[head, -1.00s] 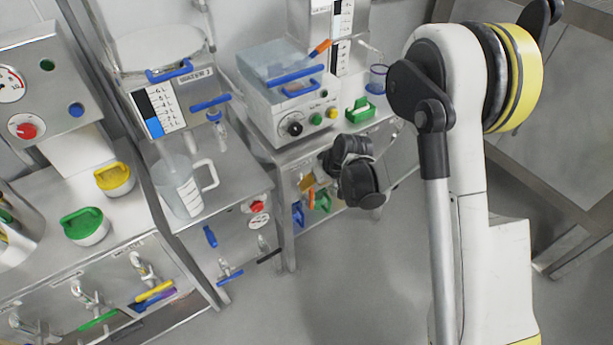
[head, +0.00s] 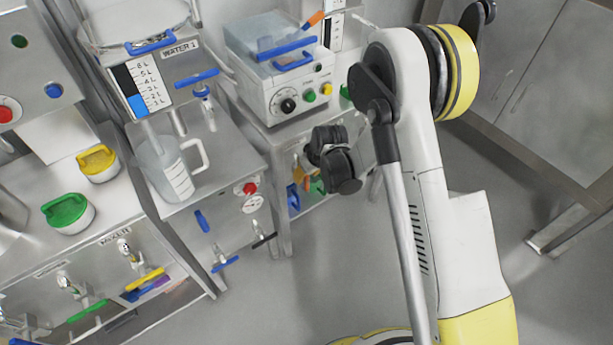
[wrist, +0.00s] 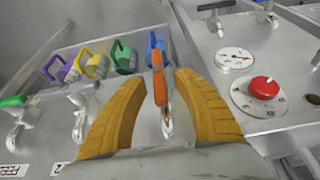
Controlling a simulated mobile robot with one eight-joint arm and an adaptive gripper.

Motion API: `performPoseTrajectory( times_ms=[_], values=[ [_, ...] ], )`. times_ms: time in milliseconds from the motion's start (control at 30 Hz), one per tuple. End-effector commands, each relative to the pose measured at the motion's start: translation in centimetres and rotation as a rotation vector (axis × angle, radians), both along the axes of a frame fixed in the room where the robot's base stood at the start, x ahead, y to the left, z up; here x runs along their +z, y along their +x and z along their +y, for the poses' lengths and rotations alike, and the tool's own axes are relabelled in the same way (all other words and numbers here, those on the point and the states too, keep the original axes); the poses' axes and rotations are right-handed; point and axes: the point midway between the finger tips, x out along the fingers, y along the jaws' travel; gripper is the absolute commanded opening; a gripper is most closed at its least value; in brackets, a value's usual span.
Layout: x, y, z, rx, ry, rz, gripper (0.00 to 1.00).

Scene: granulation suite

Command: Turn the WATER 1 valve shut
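The WATER 1 label (head: 180,50) is on the tank unit at upper left in the head view. Its valve (head: 197,78) has a blue lever lying across the top of a tap, nearly level in the picture. A clear jug (head: 168,168) stands below it on the steel bench. My gripper (wrist: 160,78) is open in the wrist view, its yellow fingers apart on either side of an orange-handled tap (wrist: 159,80). I cannot tell whether they touch it. In the head view my gripper is mostly hidden behind my wrist, well right of and below the WATER 1 valve.
A blue-handled machine (head: 285,85) stands right of the tank. A red knob (wrist: 264,87) and a gauge (wrist: 233,58) are right of my gripper in the wrist view. Other blue-levered taps (head: 225,263) hang below the bench. The floor (head: 310,290) in front is clear.

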Motion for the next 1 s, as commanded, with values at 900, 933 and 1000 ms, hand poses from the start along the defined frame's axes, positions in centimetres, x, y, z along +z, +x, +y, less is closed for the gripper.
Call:
performPoseTrajectory(
  times_ms=[900, 933, 1000],
  values=[
    [-0.04, 0.34, -0.54, -0.005, 0.123, 0.083, 0.0],
    [-0.03, 0.4, -0.59, -0.004, 0.141, 0.094, 0.0],
    [-0.07, 0.51, -0.73, -0.004, 0.189, 0.127, 0.0]
  ],
)
